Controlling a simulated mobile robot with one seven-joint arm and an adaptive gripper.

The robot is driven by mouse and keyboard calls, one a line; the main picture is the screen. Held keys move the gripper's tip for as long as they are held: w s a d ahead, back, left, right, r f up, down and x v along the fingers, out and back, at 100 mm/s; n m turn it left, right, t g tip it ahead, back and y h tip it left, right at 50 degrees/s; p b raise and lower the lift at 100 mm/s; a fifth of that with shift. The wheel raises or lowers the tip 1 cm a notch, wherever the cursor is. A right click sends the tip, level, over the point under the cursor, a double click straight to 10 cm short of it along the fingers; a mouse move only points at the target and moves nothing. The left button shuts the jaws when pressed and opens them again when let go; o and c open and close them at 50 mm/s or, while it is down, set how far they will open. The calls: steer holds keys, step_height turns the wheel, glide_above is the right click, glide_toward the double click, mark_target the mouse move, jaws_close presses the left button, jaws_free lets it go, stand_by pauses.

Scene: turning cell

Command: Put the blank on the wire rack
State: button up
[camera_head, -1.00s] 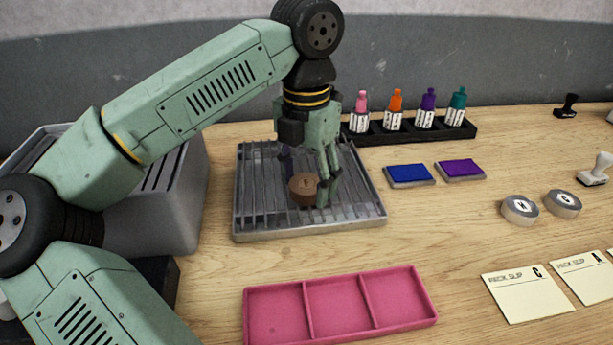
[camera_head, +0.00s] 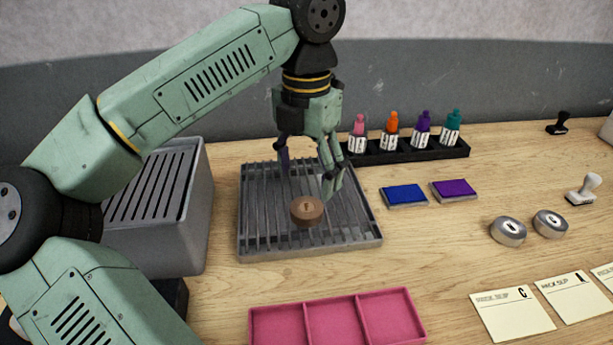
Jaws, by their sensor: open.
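The blank (camera_head: 306,211) is a small brown round piece with a mark on top. It sits on the bars of the grey wire rack (camera_head: 262,232), near the rack's middle. My gripper (camera_head: 312,180) is open, above and just behind the blank, with its fingers apart and nothing between them. The fingers look clear of the blank.
A pink three-compartment tray (camera_head: 337,318) lies in front of the rack. Blue (camera_head: 404,194) and purple (camera_head: 454,189) pads lie to the right. A black holder (camera_head: 414,152) with several bottles stands behind. A grey slotted box (camera_head: 158,225) stands left of the rack. Two round tins (camera_head: 508,230) lie at right.

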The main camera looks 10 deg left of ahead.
step_height(320, 180, up, 5)
steer(key=shift+r+p, duration=0.15)
steer(key=shift+p, duration=0.95)
stand_by(0.6)
